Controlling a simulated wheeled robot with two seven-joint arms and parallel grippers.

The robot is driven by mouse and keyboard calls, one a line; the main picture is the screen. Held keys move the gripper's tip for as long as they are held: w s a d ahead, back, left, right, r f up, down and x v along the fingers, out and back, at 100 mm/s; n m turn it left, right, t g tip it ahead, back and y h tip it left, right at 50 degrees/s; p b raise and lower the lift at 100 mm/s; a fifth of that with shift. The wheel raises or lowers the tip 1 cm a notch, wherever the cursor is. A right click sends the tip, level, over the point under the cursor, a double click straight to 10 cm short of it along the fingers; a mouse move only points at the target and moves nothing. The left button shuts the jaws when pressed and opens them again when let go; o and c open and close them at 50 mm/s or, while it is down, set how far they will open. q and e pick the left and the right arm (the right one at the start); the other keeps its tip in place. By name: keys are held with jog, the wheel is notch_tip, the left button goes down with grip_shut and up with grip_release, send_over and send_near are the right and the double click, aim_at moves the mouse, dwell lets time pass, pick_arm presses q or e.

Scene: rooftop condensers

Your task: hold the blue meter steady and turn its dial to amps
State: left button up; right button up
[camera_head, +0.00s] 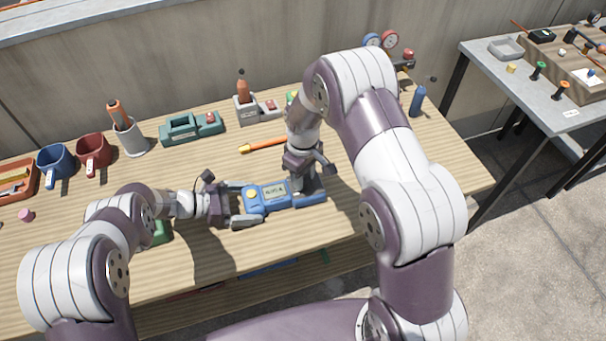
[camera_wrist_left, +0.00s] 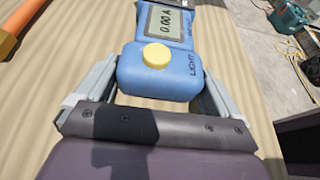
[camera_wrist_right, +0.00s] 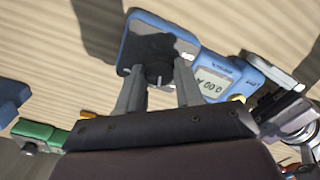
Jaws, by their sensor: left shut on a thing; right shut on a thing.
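The blue meter (camera_head: 268,199) lies flat on the wooden bench, with a grey display and a yellow button (camera_wrist_left: 156,56) marked LIGHT. Its display (camera_wrist_left: 167,24) reads 0.00 A in the left wrist view. My left gripper (camera_wrist_left: 155,88) is shut on the meter's body at the button end, one finger along each side. My right gripper (camera_wrist_right: 159,88) comes down from above onto the other end and is shut on the dark dial (camera_wrist_right: 159,70). The fingers and shadow partly hide the dial, so its pointer cannot be made out.
An orange-handled tool (camera_head: 263,145) lies behind the meter. A blue bottle (camera_head: 417,101) stands at right. The bench front is mostly clear.

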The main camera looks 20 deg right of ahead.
jog(key=shift+m, duration=1.7)
jog(key=o, duration=1)
jog(key=shift+o, duration=0.2)
notch_tip(320, 180, up, 12)
pick_arm(q)
jog(key=o, duration=1)
